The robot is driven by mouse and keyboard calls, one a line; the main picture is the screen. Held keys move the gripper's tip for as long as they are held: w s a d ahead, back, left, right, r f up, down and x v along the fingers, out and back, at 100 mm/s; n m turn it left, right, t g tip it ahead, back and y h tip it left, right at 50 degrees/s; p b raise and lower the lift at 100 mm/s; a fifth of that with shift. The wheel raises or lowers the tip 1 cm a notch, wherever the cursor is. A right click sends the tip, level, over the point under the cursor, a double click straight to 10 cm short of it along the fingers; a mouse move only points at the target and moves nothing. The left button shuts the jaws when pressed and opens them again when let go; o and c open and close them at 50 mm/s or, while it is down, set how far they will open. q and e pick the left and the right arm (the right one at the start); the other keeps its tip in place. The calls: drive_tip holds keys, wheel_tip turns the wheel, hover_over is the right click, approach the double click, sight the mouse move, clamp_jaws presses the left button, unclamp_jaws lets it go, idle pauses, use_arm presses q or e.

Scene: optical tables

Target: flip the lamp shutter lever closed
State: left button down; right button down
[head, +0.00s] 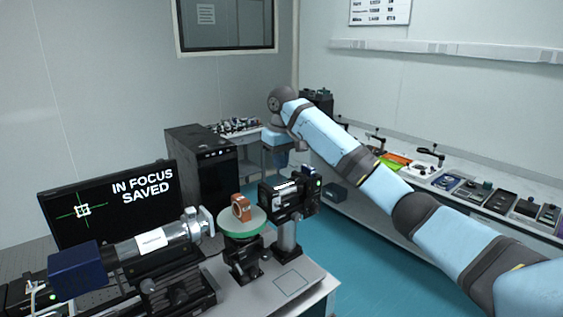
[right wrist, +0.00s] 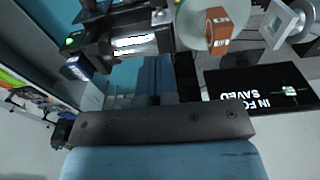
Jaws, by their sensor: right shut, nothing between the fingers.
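The lamp (head: 272,200) is a black housing on a silver post, with a bright white strip on its side. It also shows at the top of the right wrist view (right wrist: 108,42), with a small green light at one end. A small silver part (right wrist: 160,17) is on the housing; I cannot tell whether it is the shutter lever or how the lever is set. My right gripper (head: 281,160) hangs behind the lamp in the head view, partly hidden by it. It is shut and empty, apart from the lamp in the wrist view. My left gripper is out of view.
An orange mount (head: 241,208) stands on a pale green disc (head: 238,223) left of the lamp. A silver lens barrel (head: 165,243) lies farther left. The monitor (head: 110,205) reads "IN FOCUS SAVED". A black computer tower (head: 202,165) stands behind. A side bench (head: 460,207) holds several parts.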

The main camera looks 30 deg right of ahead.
sight(284, 194)
drive_tip(key=f, duration=0.3)
drive_tip(key=f+p, duration=0.1)
drive_tip(key=f, duration=0.2)
drive_tip(key=s+f, duration=0.1)
drive_tip(key=f, duration=0.2)
drive_tip(key=shift+s+d, duration=0.1)
drive_tip(key=shift+s+f, duration=0.2)
drive_tip(key=shift+f, duration=0.2)
